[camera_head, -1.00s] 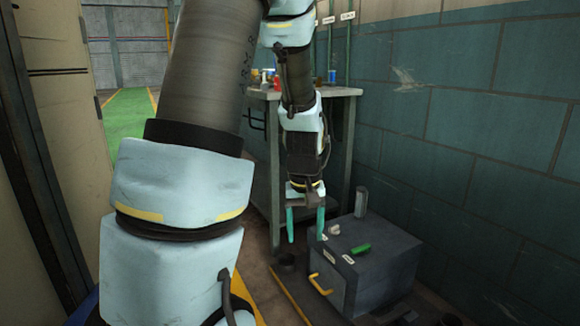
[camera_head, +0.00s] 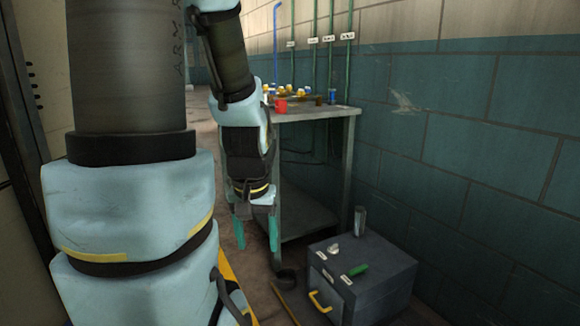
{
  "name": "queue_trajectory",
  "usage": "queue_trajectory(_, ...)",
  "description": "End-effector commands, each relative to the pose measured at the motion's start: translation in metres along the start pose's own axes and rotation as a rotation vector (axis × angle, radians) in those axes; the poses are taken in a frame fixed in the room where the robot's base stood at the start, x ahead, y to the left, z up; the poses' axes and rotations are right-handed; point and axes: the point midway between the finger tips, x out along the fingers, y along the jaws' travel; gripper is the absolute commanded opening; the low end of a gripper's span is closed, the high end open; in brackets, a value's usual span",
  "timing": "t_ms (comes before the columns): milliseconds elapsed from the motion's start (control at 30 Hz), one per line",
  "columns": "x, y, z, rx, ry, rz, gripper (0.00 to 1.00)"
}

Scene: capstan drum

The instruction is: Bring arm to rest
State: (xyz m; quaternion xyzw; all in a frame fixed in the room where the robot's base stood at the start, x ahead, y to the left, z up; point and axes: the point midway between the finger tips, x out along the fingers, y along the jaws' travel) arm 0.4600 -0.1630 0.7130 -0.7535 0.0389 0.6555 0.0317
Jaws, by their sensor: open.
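My gripper (camera_head: 256,232) hangs at the end of my arm, left of the picture's middle. Its two teal fingers point down and stand apart, with nothing between them. The gripper is in front of the grey workbench (camera_head: 315,112) and to the left of the dark grey box (camera_head: 372,290), clear of the box. My arm's large links fill the left of the view and hide what is behind them.
The box has a yellow handle (camera_head: 320,301), a green piece (camera_head: 357,270) and a grey cylinder (camera_head: 360,220) on or by it. A red cup (camera_head: 281,105) and a blue can (camera_head: 332,97) stand on the bench. A teal block wall (camera_head: 460,150) closes the right side.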

Motion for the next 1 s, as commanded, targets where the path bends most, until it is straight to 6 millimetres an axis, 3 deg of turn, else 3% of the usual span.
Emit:
queue_trajectory(33,-0.033,0.000,-0.005,0.000,0.000,0.000,0.68)
queue_trajectory(100,-0.055,0.000,-0.008,0.000,0.000,0.000,0.68)
queue_trajectory(600,-0.200,0.001,-0.028,-0.001,0.000,0.000,0.68)
queue_trajectory(800,-0.223,0.001,-0.031,0.000,0.000,0.000,0.68)
queue_trajectory(1000,-0.223,0.001,-0.031,-0.001,0.000,0.000,0.68)
